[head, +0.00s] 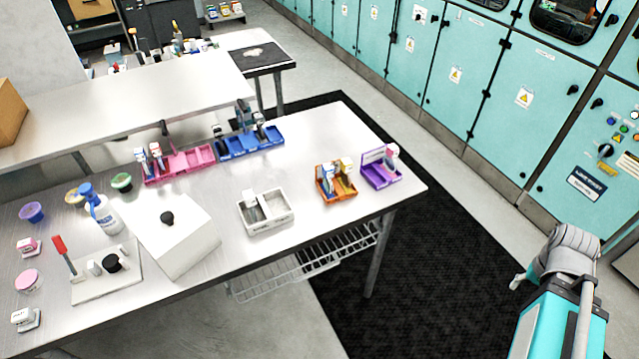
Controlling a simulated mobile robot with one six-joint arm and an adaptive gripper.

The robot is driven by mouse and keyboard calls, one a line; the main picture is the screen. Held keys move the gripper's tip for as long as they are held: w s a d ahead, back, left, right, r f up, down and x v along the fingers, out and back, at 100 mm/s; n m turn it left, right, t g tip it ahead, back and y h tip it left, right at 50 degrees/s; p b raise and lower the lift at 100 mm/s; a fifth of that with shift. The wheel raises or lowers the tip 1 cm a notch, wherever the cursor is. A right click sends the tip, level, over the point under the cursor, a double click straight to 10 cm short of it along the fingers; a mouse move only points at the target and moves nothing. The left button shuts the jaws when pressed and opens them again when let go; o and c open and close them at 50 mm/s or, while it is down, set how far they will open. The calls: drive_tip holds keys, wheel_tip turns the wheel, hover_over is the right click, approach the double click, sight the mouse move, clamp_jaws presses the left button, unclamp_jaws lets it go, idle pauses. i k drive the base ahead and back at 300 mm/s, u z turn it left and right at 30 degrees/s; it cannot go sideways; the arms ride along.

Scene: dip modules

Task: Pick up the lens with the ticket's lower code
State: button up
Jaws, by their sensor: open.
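No lens or ticket can be told for sure, and the codes are too small to read. Small labelled pieces stand in the pink bin (197,161), the blue bin (233,151), the orange bin (325,193) and the purple bin (380,182) on the white table (330,145). A white two-slot tray (265,226) stands nearer the front edge, with a small pale piece at its left slot. My gripper (519,279) shows only partly at the lower right, beyond the table and away from the bins. It is open, and its fingers are mostly hidden behind my arm.
A raised shelf (120,105) runs behind. Teal cabinets (470,85) line the right. Dark matting (450,275) lies clear.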

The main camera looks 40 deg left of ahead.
sight(329, 170)
drive_tip(key=u, duration=0.1)
drive_tip(key=k, duration=0.95)
drive_tip(key=u, duration=1.9)
drive_tip(key=i, duration=1)
drive_tip(key=z, duration=0.05)
